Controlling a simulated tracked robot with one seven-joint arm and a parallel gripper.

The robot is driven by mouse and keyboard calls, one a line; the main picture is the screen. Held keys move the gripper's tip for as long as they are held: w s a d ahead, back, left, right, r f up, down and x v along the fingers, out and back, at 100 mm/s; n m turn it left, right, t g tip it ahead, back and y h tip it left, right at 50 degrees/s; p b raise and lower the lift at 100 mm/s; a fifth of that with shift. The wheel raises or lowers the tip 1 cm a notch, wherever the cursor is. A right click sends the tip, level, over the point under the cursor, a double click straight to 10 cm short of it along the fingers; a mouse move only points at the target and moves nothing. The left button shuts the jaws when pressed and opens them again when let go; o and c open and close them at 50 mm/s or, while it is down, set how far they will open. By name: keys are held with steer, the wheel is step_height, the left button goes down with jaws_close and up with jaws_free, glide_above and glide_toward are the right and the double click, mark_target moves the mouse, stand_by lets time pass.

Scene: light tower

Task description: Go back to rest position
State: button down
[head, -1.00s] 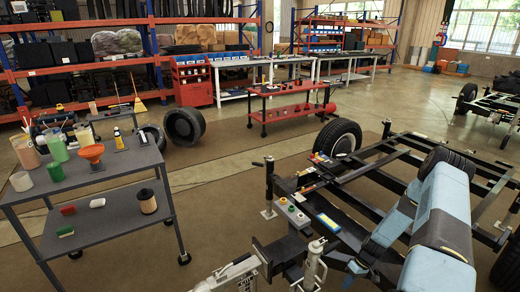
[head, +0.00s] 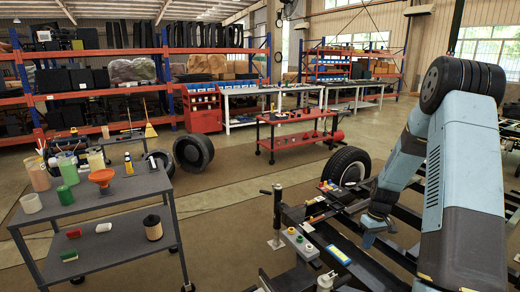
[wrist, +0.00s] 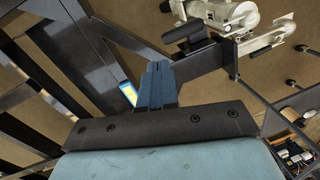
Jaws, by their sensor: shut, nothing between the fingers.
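My arm (head: 460,170) stands at the right of the head view, bent with its elbow high. Its forearm slopes down to the left, over the black trailer frame (head: 365,266). My gripper (head: 368,238) is at the low end, above the frame; its fingertips are small and hard to make out there. In the wrist view my gripper (wrist: 157,72) shows two blue fingers shut together, with nothing between them. Beyond them lies a dark beam of the frame with a blue and yellow label (wrist: 128,93).
A grey cart (head: 105,220) with cups, bottles and an orange funnel stands at the left. A red table (head: 297,143) and loose tyre (head: 193,152) stand farther back, with open floor between.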

steer(key=s+a+r+m+t+h, duration=0.1)
steer(key=s+a+r, duration=0.2)
steer(key=r, duration=0.6)
steer(key=s+a+r+t, duration=0.1)
steer(key=s+a+r, duration=0.2)
steer(key=r, duration=0.6)
steer(key=s+a+r+m+t+h, duration=0.1)
steer(key=s+a+r, duration=0.2)
steer(key=r, duration=0.5)
steer(key=s+a+r+t, duration=0.1)
steer(key=s+a+r, duration=0.1)
steer(key=s+r, duration=0.2)
steer(key=s+a+r+m+t, duration=0.1)
steer(key=s+r, duration=0.3)
steer(key=s, duration=0.6)
steer(key=s+a+r+t, duration=0.1)
steer(key=s+a+r, duration=0.2)
steer(key=s, duration=0.4)
steer(key=shift+s+a+r+m+t, duration=0.2)
steer(key=shift+a+r+m+t, duration=0.15)
steer(key=shift+r+m, duration=0.1)
